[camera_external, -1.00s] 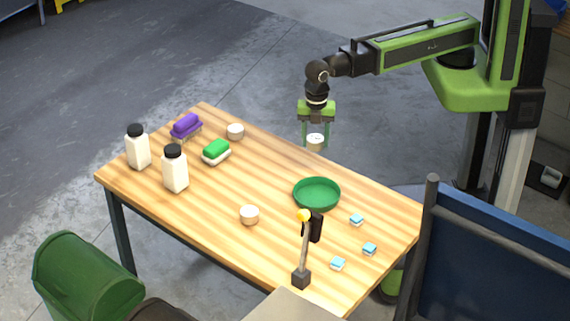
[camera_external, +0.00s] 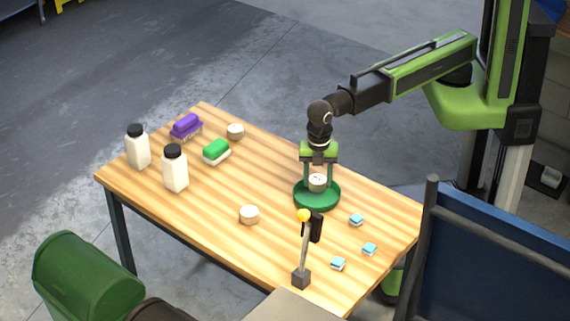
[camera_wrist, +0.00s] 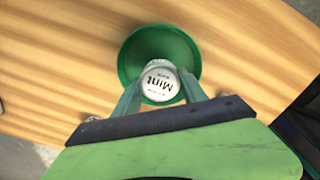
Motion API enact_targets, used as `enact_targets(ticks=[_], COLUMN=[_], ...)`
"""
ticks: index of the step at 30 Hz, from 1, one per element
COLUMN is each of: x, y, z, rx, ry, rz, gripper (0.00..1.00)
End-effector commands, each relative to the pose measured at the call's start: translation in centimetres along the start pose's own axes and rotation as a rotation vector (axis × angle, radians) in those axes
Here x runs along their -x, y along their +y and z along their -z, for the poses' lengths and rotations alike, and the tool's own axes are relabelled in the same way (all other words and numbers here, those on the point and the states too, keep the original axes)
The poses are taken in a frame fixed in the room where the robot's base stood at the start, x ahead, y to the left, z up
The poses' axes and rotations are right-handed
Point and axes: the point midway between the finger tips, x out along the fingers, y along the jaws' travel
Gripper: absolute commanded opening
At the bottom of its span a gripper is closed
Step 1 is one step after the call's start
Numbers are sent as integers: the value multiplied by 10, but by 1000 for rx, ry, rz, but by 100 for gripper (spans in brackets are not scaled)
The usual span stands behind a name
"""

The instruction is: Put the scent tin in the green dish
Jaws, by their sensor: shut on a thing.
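My gripper (camera_external: 318,180) is shut on a small white scent tin (camera_external: 317,184), with its fingers pointing down at the green dish (camera_external: 301,201). In the wrist view the tin (camera_wrist: 160,84) shows a lid marked "Mint" between the two fingers. The round green dish (camera_wrist: 135,48) lies under and around it in that view. The tin is over or inside the dish; whether it touches the dish floor I cannot tell.
Two similar pale tins (camera_external: 235,131) (camera_external: 249,214) stand elsewhere on the wooden table (camera_external: 200,217). A yellow-topped post (camera_external: 303,250) and small blue blocks (camera_external: 356,220) stand near the dish.

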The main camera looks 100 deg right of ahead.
Motion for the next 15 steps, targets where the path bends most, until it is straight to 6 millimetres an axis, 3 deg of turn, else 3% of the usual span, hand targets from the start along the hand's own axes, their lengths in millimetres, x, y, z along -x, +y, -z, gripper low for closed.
enact_targets(ticks=[6, 15], x=[-40, -39], y=[0, 0], z=[0, -1], rx=[0, 0], ry=[0, 0], rz=[0, 0], gripper=[8, 8])
